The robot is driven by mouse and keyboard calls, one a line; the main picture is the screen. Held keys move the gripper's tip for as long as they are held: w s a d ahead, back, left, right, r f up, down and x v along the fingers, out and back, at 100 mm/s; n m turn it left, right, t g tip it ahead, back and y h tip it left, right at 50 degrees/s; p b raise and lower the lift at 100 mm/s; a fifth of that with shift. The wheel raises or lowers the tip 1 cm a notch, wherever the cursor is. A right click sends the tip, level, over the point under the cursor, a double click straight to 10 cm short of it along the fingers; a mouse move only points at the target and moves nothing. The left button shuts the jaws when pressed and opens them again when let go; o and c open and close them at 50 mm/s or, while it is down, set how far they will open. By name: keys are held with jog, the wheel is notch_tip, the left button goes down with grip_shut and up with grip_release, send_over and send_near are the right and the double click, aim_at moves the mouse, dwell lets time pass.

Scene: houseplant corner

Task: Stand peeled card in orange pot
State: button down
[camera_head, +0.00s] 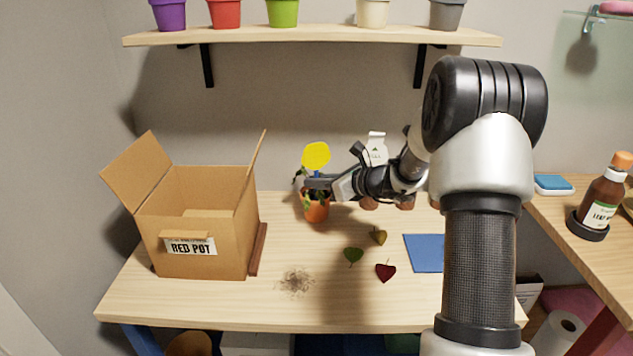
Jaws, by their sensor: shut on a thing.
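The orange pot (317,213) stands on the table to the right of the cardboard box, with dark green foliage at its rim. A yellow card (316,154) with a rounded shape stands upright above the pot. My gripper (316,183) reaches in from the right at the pot's rim, shut on the card's lower part. The jaws and foliage hide the card's lower end, so I cannot tell whether it touches the soil.
An open cardboard box (203,260) labelled RED POT stands at the left. Loose leaves (354,256), spilled soil (297,281) and a blue mat (422,252) lie in front. A shelf (300,38) with several coloured pots hangs above. A brown bottle (603,198) stands at right.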

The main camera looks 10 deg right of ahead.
jog(key=shift+f+b, duration=0.85)
jog(key=shift+f, duration=0.25)
jog(key=c, duration=1.8)
grip_release()
jog(key=shift+p+v, duration=1.3)
jog(key=shift+v, duration=3.75)
